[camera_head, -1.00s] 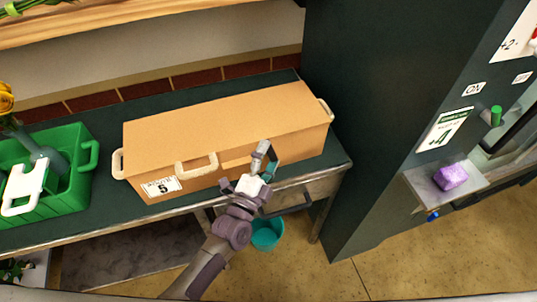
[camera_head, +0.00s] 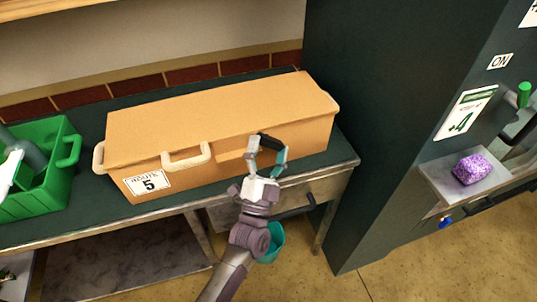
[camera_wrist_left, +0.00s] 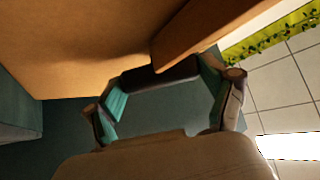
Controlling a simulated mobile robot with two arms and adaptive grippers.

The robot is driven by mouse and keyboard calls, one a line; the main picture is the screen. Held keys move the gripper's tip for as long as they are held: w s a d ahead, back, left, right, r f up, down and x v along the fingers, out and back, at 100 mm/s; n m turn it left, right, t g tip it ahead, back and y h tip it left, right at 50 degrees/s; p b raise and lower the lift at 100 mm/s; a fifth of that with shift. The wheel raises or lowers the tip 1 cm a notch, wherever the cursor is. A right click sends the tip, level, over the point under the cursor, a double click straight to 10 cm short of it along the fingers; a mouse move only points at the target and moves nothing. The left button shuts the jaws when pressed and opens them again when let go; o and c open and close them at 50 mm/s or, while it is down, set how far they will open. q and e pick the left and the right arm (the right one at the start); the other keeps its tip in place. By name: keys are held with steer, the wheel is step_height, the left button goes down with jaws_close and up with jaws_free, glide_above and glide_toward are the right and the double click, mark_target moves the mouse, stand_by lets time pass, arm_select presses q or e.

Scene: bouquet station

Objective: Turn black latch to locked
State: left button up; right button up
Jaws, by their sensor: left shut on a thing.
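The black latch (camera_head: 269,141) is on the front face of the orange-tan box (camera_head: 215,116), right of its middle. In the left wrist view the latch (camera_wrist_left: 160,76) is a dark bar spanning between the two fingertips. My left gripper (camera_head: 266,156) is at the box front, its fingers set wide and shut on the latch, one at each end. It also shows in the left wrist view (camera_wrist_left: 158,92). Part of the latch is hidden behind the fingers, and I cannot read a locked mark. My right gripper is out of view.
The box, with pale handles and a "Route 5" label (camera_head: 148,182), stands on a dark green table (camera_head: 78,225). A green crate (camera_head: 68,190) stands at left. A dark cabinet (camera_head: 400,130) rises close at right.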

arm_select(q)
steer(key=shift+f+n, duration=0.1)
steer(key=shift+n, duration=0.3)
steer(key=o, duration=1)
steer(key=shift+t+y, duration=0.3)
steer(key=v, duration=1.2)
